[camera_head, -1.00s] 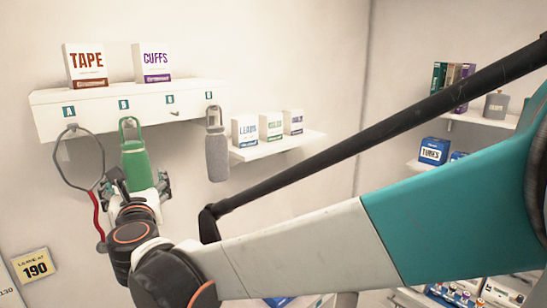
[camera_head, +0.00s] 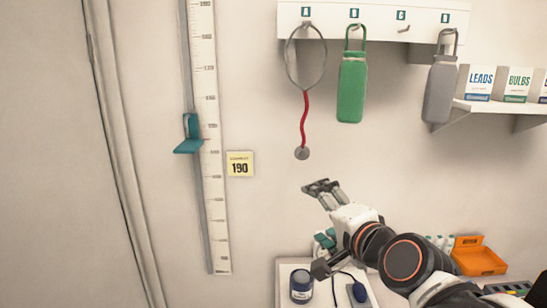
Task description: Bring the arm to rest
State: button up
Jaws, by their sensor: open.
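My gripper (camera_head: 318,189) is open and empty, in front of the wall below the hook rail. It points up and to the left. A green bottle (camera_head: 351,92) hangs by its loop from the hook under label B, above the gripper and apart from it. A stethoscope with a red tube (camera_head: 304,118) hangs under label A, its round end a little above the gripper in the picture. A grey bottle (camera_head: 440,92) hangs at the right end of the rail. The hook under label C (camera_head: 403,28) is bare.
A height scale (camera_head: 208,140) with a teal slider (camera_head: 190,138) stands on the wall at left, beside a yellow 190 sign (camera_head: 240,163). Below my arm is a counter with a dark jar (camera_head: 301,286) and an orange bin (camera_head: 478,256). A shelf with boxes (camera_head: 481,82) is at right.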

jog(key=s+d+f+n+g+h+b, duration=0.1)
jog(key=s+d+f+n+g+b, duration=0.1)
jog(key=f, duration=0.8)
jog(key=s+d+f+n+g+h+b, duration=0.2)
jog(key=s+d+f+n+b, duration=0.3)
jog(key=f, duration=0.5)
jog(key=s+d+f+n+g+h+b, duration=0.1)
jog(key=s+d+f+n+g+b, duration=0.2)
jog(key=s+f+n+b, duration=0.2)
jog(key=s+f+b, duration=0.1)
jog(key=s+f, duration=0.2)
jog(key=f, duration=0.1)
jog(key=shift+d+f+h, duration=0.15)
jog(key=shift+f+h, duration=0.15)
jog(key=shift+f, duration=0.1)
jog(key=shift+s, duration=0.1)
jog(key=shift+c, duration=0.2)
